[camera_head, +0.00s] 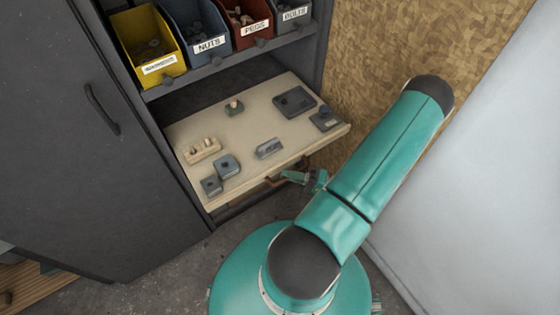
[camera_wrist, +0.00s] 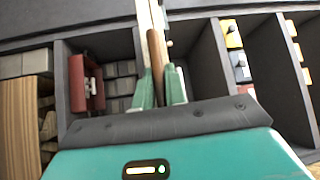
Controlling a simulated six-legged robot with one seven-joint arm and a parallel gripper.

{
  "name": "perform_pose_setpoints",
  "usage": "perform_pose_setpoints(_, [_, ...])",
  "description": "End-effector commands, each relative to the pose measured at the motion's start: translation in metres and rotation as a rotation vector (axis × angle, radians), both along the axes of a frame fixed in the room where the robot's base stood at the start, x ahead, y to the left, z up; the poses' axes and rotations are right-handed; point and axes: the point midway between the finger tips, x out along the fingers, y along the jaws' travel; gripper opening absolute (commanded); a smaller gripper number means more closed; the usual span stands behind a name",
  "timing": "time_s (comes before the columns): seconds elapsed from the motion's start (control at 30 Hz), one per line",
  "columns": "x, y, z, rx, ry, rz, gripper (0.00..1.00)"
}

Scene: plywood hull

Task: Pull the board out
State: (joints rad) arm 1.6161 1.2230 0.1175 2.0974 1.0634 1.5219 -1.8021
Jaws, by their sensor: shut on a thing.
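The pale wooden board (camera_head: 216,131) sticks out of the dark cabinet below the bin shelf, its back part still inside the cabinet. Several small grey and wooden pieces rest on top of it. A brown handle bar (camera_head: 275,181) runs along under its front edge. My gripper (camera_head: 308,178) is at the right part of this front edge, partly hidden by my arm. In the wrist view the green fingers of my gripper (camera_wrist: 161,88) are shut on the brown handle (camera_wrist: 157,50), with the pale edge of the board (camera_wrist: 146,14) beside it.
A yellow bin (camera_head: 150,45) and other labelled bins stand on the shelf (camera_head: 235,58) above. A closed dark door (camera_head: 60,120) is at the left. A chipboard wall (camera_head: 400,45) and a pale panel (camera_head: 490,170) stand at the right. Grey floor (camera_head: 165,275) shows in front.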

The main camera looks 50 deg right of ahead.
Motion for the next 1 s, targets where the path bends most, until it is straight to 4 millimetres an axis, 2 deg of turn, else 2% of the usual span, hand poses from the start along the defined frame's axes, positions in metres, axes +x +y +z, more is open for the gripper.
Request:
perform_pose_setpoints(0.2, [-0.020, 0.006, 0.001, 0.000, -0.001, 0.001, 0.00])
perform_pose_setpoints(0.63, [-0.023, 0.007, 0.000, -0.001, -0.001, 0.002, 0.00])
perform_pose_setpoints(0.67, [-0.023, 0.007, 0.000, -0.001, -0.001, 0.002, 0.15])
perform_pose_setpoints(0.7, [-0.023, 0.007, 0.000, -0.001, -0.001, 0.002, 0.22])
perform_pose_setpoints(1.0, [-0.024, 0.006, 0.000, -0.001, 0.000, 0.001, 0.22])
